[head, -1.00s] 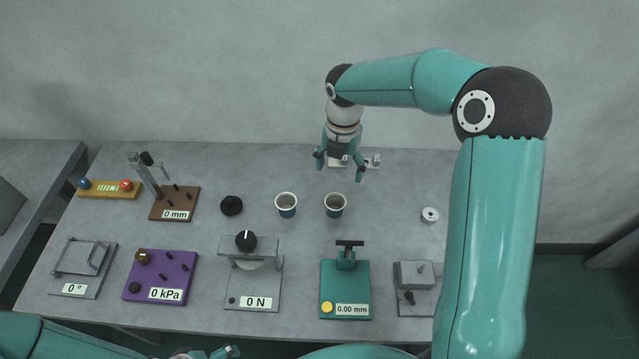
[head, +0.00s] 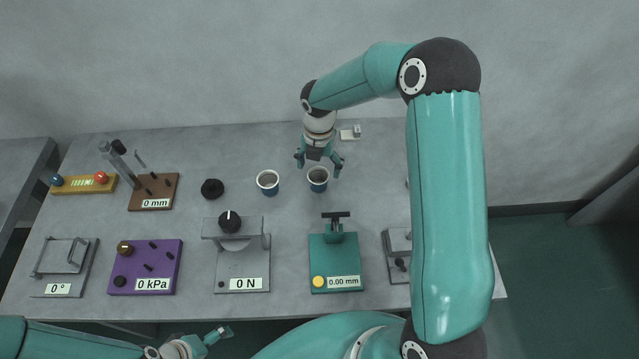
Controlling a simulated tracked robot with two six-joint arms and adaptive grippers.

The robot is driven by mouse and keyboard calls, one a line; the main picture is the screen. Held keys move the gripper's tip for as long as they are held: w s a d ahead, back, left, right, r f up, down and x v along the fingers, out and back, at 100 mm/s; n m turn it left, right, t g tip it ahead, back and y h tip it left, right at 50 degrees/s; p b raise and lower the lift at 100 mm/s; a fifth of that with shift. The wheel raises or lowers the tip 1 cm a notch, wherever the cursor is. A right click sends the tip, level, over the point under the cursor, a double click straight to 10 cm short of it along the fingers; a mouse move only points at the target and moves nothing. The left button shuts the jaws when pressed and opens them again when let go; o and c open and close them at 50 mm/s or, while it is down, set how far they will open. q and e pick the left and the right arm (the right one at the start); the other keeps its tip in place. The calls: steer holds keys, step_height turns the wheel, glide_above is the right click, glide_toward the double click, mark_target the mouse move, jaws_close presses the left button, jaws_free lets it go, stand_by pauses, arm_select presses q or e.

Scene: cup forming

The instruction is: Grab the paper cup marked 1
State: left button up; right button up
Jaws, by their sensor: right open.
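Two blue paper cups with pale rims stand upright near the middle of the table, a left cup (head: 268,185) and a right cup (head: 318,182). No number is readable on either cup, so I cannot tell which is marked 1. My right gripper (head: 318,168) points down with its fingers spread, just behind and above the right cup's rim. It looks empty; I cannot tell whether it touches the cup. My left gripper (head: 200,343) is low at the bottom edge, in front of the table and far from the cups; its jaws are unclear.
A black knob-like piece (head: 212,189) lies left of the cups. In front stand a grey 0 N press (head: 243,262), a green 0.00 mm device (head: 335,262) and a purple 0 kPa box (head: 146,267). A small white fixture (head: 349,134) sits behind my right gripper.

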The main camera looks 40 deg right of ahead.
mark_target(319, 177)
step_height(319, 177, down, 5)
steer(key=b, duration=0.3)
steer(key=shift+w+b, duration=0.1)
steer(key=shift+b, duration=0.2)
steer(key=shift+c, duration=0.2)
steer(key=c, duration=0.9)
